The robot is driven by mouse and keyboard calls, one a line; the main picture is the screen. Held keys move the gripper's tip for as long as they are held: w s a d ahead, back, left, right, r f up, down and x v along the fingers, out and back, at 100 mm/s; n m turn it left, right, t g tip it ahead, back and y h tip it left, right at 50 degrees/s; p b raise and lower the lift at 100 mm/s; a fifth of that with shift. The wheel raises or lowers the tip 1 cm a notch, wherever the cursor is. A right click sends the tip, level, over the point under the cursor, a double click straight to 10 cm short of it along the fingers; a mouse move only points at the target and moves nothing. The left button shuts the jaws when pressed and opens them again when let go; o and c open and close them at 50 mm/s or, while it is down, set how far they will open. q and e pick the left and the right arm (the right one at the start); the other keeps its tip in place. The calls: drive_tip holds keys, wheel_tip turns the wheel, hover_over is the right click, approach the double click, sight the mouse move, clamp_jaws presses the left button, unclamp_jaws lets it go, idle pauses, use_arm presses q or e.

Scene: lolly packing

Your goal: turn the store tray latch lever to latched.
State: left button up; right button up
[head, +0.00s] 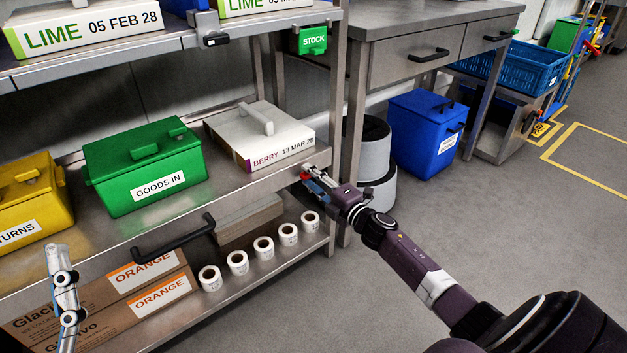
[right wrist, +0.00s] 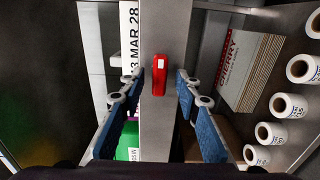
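A small red lever (right wrist: 160,77) sits on the grey metal front rail (right wrist: 157,130) of the middle shelf. In the right wrist view its long side appears to run along the rail; I cannot tell whether it is latched. My right gripper (right wrist: 168,85) is open, with its blue-padded fingers on either side of the lever and visible gaps between. In the head view my right gripper (head: 312,180) is at the shelf's right front end and partly covers the lever (head: 304,176). A black handle (head: 174,240) is on the same front. My left gripper (head: 62,290) shows edge-on at lower left.
A white BERRY box (head: 262,135), a green GOODS IN bin (head: 145,168) and a yellow bin (head: 35,205) stand on the middle shelf. Label rolls (head: 264,247) and ORANGE cartons (head: 150,285) are below. The floor (head: 480,240) to the right is clear.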

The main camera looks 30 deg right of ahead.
drive_tip(key=s, duration=1.2)
drive_tip(key=shift+d, duration=0.45)
